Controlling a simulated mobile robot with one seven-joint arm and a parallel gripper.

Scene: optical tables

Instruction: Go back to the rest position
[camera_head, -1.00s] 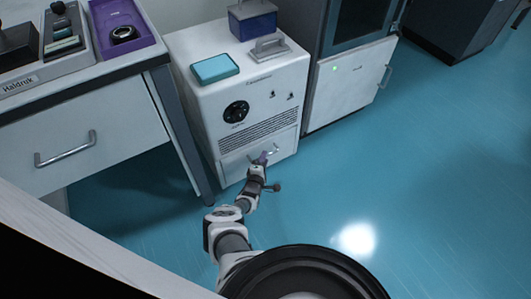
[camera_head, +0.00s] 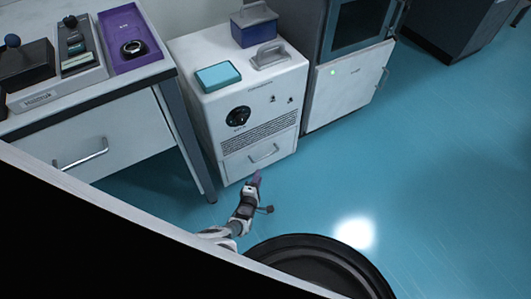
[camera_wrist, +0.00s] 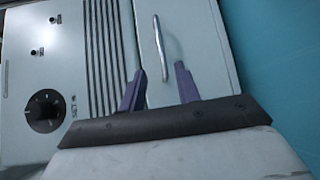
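My gripper (camera_head: 256,178) is low over the blue floor, in front of the white cabinet (camera_head: 205,115). In the wrist view my gripper's two purple fingers (camera_wrist: 160,88) stand apart with nothing between them. The cabinet's lower drawer (camera_head: 240,163) looks shut, and its metal handle (camera_head: 264,153) is free. The handle (camera_wrist: 163,48) also shows beyond the fingertips in the wrist view, apart from them.
A teal box (camera_head: 217,76), a grey handled piece (camera_head: 270,55) and a dark blue box (camera_head: 254,24) are on the cabinet. A table with a drawer (camera_head: 80,154) stands left. Open blue floor (camera_head: 440,160) lies to the right.

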